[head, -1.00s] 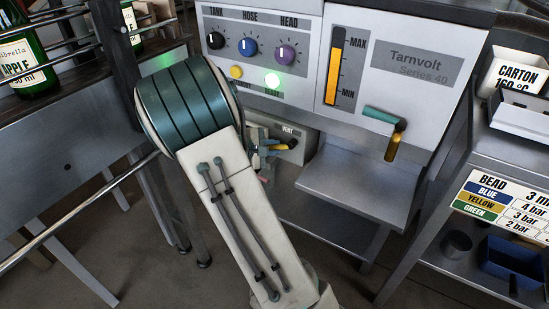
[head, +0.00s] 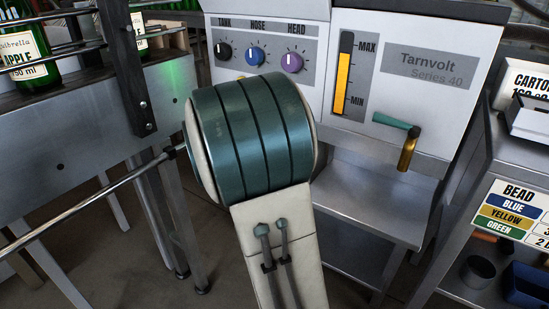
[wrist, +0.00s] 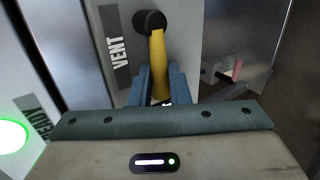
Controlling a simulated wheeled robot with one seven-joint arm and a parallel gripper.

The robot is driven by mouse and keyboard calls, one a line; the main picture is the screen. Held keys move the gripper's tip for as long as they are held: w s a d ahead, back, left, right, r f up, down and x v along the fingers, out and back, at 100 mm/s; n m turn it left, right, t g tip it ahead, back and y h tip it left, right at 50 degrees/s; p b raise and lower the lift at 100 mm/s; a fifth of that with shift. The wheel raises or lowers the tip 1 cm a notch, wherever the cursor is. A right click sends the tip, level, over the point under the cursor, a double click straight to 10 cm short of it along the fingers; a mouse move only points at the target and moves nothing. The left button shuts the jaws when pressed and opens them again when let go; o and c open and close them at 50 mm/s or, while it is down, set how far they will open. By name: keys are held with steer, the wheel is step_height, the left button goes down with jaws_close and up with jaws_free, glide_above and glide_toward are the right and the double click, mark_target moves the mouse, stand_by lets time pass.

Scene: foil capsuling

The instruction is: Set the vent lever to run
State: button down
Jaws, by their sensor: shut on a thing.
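The vent lever (wrist: 158,60) is a yellow handle on a black round pivot. It shows in the wrist view, beside the dark VENT label (wrist: 118,45) on a pale panel. My gripper (wrist: 160,85) is shut on the lever, with one blue-grey finger on each side of the yellow handle. The lever runs from the pivot down the picture towards my palm. No run mark is readable. In the head view my own arm hides the vent panel, the lever and my gripper.
The Tarnvolt machine (head: 430,70) has three knobs, a yellow level gauge (head: 344,75) and a brass spout with a teal handle (head: 396,121) above a steel shelf (head: 365,200). A green lamp (wrist: 12,135) glows. A rail (head: 85,205) and a bottle bench (head: 50,140) stand left.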

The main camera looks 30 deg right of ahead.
steer(key=c, duration=1.6)
jaws_free()
steer(key=shift+c, duration=0.2)
steer(key=p+v, duration=0.4)
steer(key=v, duration=0.9)
steer(key=shift+a+r, duration=0.25)
steer(key=shift+a, duration=0.1)
steer(key=shift+s, duration=0.1)
steer(key=shift+r, duration=0.1)
steer(key=s+a+r+m+y+p, duration=0.1)
steer(key=s+a+r+y+p, duration=0.2)
steer(key=s+r+p, duration=0.3)
steer(key=s+a+r+m+g+y+p, duration=0.1)
steer(key=s+a+r+y+p, duration=0.3)
steer(key=r+p, duration=0.6)
steer(key=s+a+r+m+y+p, duration=0.2)
steer(key=s+a+r+y+p, duration=0.2)
steer(key=p, duration=1)
steer(key=s+a+r, duration=0.2)
steer(key=s+r, duration=0.2)
steer(key=r, duration=0.1)
steer(key=shift+m+p, duration=0.3)
steer(key=shift+m, duration=0.1)
